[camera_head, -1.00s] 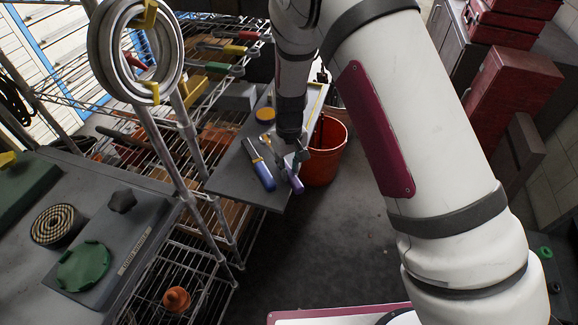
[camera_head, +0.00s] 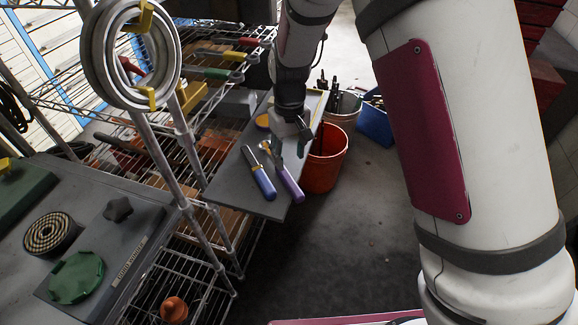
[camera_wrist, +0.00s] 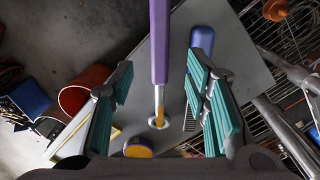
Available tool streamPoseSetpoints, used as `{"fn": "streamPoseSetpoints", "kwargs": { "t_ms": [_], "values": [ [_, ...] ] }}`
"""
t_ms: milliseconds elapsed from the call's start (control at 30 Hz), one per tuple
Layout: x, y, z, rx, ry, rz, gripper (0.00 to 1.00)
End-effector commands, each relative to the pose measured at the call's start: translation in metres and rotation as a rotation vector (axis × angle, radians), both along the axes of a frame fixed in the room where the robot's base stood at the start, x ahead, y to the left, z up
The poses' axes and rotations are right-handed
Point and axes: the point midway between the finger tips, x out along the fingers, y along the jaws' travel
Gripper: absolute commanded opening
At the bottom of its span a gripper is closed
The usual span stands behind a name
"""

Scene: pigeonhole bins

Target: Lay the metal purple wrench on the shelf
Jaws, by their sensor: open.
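The purple wrench (camera_head: 288,183) lies on the grey shelf board (camera_head: 232,182), its handle toward the board's near end. In the wrist view its purple handle (camera_wrist: 160,42) runs between my fingers to a metal shaft with a yellow part and a ring-like end. My gripper (camera_head: 291,143) is over the board, by the wrench's far part. In the wrist view my gripper (camera_wrist: 162,82) is open, its green-padded fingers on either side of the wrench with gaps to both. Contact with the board cannot be told.
A blue-handled tool (camera_head: 262,183) lies just left of the wrench. A round yellow-topped object (camera_head: 262,121) is farther back on the board. An orange-red bucket (camera_head: 325,165) stands to the right. A wire rack (camera_head: 205,150) is at the left. Floor at front right is clear.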

Motion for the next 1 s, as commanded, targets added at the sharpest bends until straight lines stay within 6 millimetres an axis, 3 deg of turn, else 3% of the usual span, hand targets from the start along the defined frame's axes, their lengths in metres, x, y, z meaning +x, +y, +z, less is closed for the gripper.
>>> {"fn": "streamPoseSetpoints", "kwargs": {
  "t_ms": [200,567,667,767,1000],
  "values": [
    [0.001,0.000,0.030,0.001,-0.002,0.000,0.43],
    [-0.001,-0.003,0.044,0.006,-0.006,-0.008,0.43],
    [-0.006,-0.012,0.065,0.024,-0.024,-0.032,0.43],
    [-0.017,-0.029,0.100,0.055,-0.058,-0.072,0.43],
    [-0.067,-0.076,0.182,0.119,-0.160,-0.177,0.43]
  ]
}}
